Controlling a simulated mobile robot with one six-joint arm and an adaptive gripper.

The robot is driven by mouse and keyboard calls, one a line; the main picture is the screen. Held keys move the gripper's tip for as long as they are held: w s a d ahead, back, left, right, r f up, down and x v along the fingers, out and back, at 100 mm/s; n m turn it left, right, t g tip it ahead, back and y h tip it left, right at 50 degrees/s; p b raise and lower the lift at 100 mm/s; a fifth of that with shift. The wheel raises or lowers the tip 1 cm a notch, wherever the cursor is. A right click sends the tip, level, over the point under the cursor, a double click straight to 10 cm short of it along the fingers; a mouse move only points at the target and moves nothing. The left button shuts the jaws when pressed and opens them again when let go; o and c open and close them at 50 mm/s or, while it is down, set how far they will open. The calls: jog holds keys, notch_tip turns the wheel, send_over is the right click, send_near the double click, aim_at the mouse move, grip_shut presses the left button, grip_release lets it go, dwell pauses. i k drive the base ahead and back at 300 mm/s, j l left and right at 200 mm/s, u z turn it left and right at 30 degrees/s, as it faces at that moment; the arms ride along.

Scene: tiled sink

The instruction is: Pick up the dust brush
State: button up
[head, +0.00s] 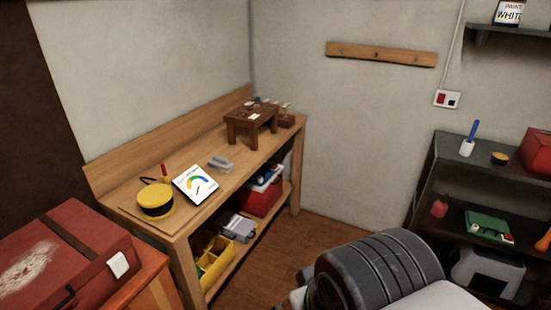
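I cannot make out the dust brush for certain. A blue-handled tool with a pale lower end (470,139) stands on the top of the dark shelf unit at the right. It looks brush-like, but it is too small to tell. A small grey block-like object (220,163) lies on the wooden workbench and is also unclear. My gripper is not in view. A dark ribbed rounded part at the bottom centre looks like part of my arm and hides the floor behind it.
The workbench (150,221) holds a yellow round container (155,200), a white gauge card (196,184) and a small brown stand (250,122). A red case (60,255) is at the left. The dark shelf unit (425,190) is at the right. Wooden floor (325,233) shows between.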

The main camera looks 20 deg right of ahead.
aim_at(216, 163)
jog(key=u, duration=0.95)
jog(key=i+l, duration=0.6)
jog(key=i+l+z, duration=0.15)
jog(key=i+l, duration=0.45)
jog(key=i, duration=0.15)
jog(key=i+l, duration=0.5)
jog(key=i, duration=0.2)
jog(key=l+z, duration=0.05)
